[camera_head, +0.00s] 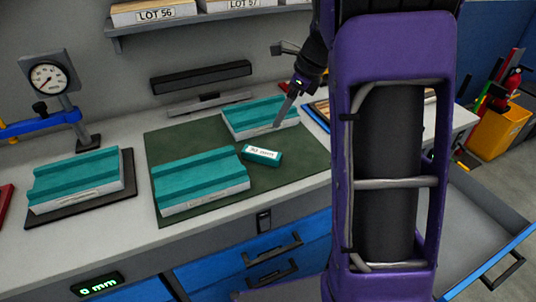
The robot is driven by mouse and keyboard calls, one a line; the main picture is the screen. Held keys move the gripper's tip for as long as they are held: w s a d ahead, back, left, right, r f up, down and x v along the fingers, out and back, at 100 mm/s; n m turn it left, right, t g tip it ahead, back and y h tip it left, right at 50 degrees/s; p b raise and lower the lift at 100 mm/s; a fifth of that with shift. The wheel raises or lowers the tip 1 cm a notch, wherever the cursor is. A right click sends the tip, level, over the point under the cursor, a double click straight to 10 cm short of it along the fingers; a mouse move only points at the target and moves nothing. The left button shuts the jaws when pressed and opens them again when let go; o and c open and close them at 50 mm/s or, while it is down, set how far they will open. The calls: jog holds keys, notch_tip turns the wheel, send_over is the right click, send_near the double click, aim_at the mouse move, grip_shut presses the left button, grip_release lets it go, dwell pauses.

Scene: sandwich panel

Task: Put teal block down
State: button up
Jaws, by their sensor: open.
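The teal block (263,155) is a small teal piece with a pale label ending in "mm". It lies on the green mat (290,172), just right of the front ribbed panel (200,172) and in front of the rear ribbed panel (258,118); whether it touches the front panel is hard to tell. My gripper (285,104) is open, with nothing seen in it. It is behind and above the block, with one grey finger reaching down in front of the right part of the rear panel. The rest of the gripper is partly hidden by my purple arm.
A third panel (78,178) lies on a dark pad at left, near a dial gauge stand (58,85). A dark bar (200,77) sits at the back. A drawer (480,235) stands open at right. The front right of the mat is clear.

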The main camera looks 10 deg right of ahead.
jog(key=b, duration=0.2)
send_over(262, 152)
jog(key=s+d, duration=0.2)
jog(key=f, duration=1.1)
jog(key=shift+w+a, duration=0.1)
jog(key=shift+a, duration=0.15)
jog(key=shift+w+d+b+x, duration=0.1)
jog(key=shift+w+b+x, duration=0.1)
jog(key=shift+x, duration=1.1)
jog(key=shift+w+d+b+x, duration=0.1)
jog(key=shift+d+b+x, duration=0.05)
jog(key=shift+x, duration=1.1)
grip_shut()
